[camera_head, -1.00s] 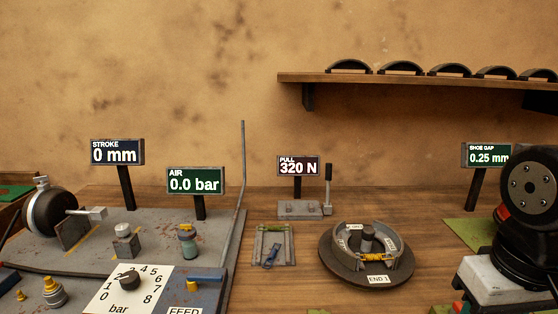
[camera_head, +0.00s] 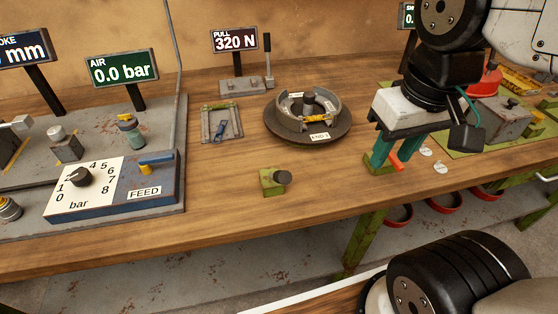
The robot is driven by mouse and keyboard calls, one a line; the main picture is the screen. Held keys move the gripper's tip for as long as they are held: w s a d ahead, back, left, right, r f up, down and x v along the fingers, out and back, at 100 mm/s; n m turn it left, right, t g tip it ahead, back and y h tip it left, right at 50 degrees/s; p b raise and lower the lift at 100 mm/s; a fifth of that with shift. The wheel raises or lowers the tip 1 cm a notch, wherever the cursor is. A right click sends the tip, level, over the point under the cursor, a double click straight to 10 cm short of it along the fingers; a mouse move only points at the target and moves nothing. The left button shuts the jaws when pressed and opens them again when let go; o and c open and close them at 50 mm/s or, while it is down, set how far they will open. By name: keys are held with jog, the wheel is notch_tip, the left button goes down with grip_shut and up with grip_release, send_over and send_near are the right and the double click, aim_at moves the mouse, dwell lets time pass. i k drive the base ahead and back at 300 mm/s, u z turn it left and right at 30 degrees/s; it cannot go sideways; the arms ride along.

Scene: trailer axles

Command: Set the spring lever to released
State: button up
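A small lever (camera_head: 268,60) with a dark grip stands upright at the right end of a grey plate (camera_head: 240,87) at the back of the bench. A sign (camera_head: 235,41) reading PULL 320 N stands behind the plate. I take this to be the spring lever; no label on it is legible. My gripper (camera_head: 393,160) hangs at the right, pointing down, well to the right of and nearer than the lever. Its two teal fingers are apart. A red-orange piece (camera_head: 397,162) shows near the fingertips, beside a green block (camera_head: 378,166); I cannot tell whether the fingers touch it.
A round drum (camera_head: 310,135) marked END 1 stands between the lever and my gripper. A small latch plate (camera_head: 221,126) lies left of it. A green block with a dark knob (camera_head: 272,182) sits near the front edge. The pressure panel (camera_head: 110,195) is at left; bare wood lies between.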

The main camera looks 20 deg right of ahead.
aim_at(285, 177)
jog(key=u, duration=0.45)
jog(key=k, duration=1.1)
jog(key=z, duration=1)
